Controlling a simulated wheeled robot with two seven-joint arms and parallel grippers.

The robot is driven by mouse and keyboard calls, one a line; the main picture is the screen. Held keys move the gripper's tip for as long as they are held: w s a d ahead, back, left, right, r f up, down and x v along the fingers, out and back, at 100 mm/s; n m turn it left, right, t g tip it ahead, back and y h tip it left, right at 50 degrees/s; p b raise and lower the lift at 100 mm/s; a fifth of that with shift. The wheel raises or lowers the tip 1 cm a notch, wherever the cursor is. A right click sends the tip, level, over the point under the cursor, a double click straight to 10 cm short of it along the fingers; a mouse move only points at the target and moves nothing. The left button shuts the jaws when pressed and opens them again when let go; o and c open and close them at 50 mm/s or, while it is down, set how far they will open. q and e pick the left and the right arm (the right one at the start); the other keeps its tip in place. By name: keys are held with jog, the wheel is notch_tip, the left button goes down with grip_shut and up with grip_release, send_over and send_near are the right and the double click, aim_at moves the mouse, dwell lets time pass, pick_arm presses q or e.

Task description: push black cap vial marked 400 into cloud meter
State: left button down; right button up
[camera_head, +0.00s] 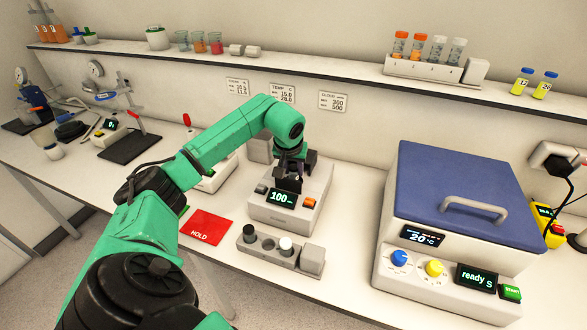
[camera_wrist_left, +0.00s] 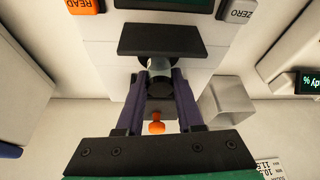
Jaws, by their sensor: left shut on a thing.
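The cloud meter (camera_head: 262,214) is a pale box on the bench, its display reading 100; its orange READ and grey ZERO buttons also show in the left wrist view. My left gripper (camera_head: 288,184) points down over the meter's dark top. In the left wrist view, my left gripper (camera_wrist_left: 160,82) is shut on a small vial (camera_wrist_left: 159,66), with glassy and dark parts between the fingertips, close to a black block on the meter. How deep it sits is hidden, and no number can be read on it. My right gripper is not in view.
A large blue-lidded machine (camera_head: 455,180) stands to the right. A shelf (camera_head: 330,66) runs above.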

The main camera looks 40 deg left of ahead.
pick_arm(q)
jog(key=shift+f+b, duration=0.65)
jog(key=shift+f, duration=0.45)
jog(key=shift+s+d+f, duration=0.1)
jog(key=shift+s+f, duration=0.1)
dwell(0.4)
jog(key=c, duration=0.6)
grip_release()
jog(key=shift+o, duration=0.7)
jog(key=shift+w+d, duration=0.1)
jog(key=shift+d, duration=0.1)
jog(key=shift+s+a+f, duration=0.1)
jog(key=shift+s+a, duration=0.1)
jog(key=shift+s, duration=0.05)
